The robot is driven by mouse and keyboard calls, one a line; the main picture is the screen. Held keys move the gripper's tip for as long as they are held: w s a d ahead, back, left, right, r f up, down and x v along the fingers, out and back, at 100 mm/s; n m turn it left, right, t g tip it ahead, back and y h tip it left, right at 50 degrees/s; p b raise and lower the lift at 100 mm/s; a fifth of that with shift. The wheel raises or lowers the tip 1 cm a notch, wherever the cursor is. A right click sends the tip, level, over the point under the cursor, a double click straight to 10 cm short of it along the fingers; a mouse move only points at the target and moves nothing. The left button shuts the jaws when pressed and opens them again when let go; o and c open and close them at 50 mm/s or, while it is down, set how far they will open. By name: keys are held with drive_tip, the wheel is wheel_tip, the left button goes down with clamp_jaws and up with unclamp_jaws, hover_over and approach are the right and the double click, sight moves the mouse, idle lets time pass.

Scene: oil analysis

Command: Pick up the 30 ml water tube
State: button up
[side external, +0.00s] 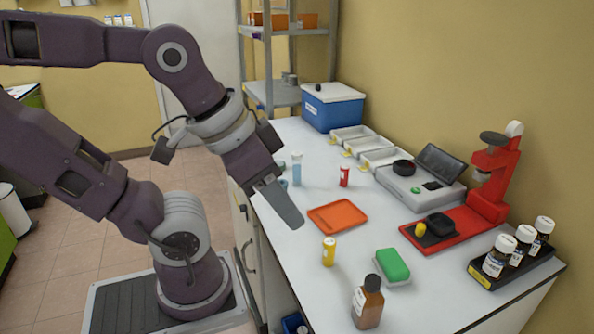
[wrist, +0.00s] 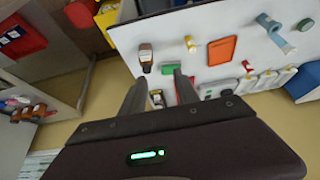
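The water tube (side external: 297,170) is a slim clear tube with pale blue liquid. It stands upright on the white bench, behind and apart from my gripper in the side view. In the wrist view the pale blue tube (wrist: 275,33) shows at the upper right, well off to the side of my fingers. My gripper (side external: 298,224) is in the air over the near left of the bench, with the fingers tilted downward. In the wrist view my gripper (wrist: 160,74) has its two fingers apart with nothing held between them.
An orange tray (side external: 337,216), a red-capped tube (side external: 344,176) and a yellow tube (side external: 328,252) are on the bench. A brown bottle (side external: 368,302), a green sponge (side external: 393,265) and a red stand (side external: 495,180) are farther right. A blue cooler (side external: 333,110) is at the back.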

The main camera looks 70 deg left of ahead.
drive_tip(key=shift+o, duration=1)
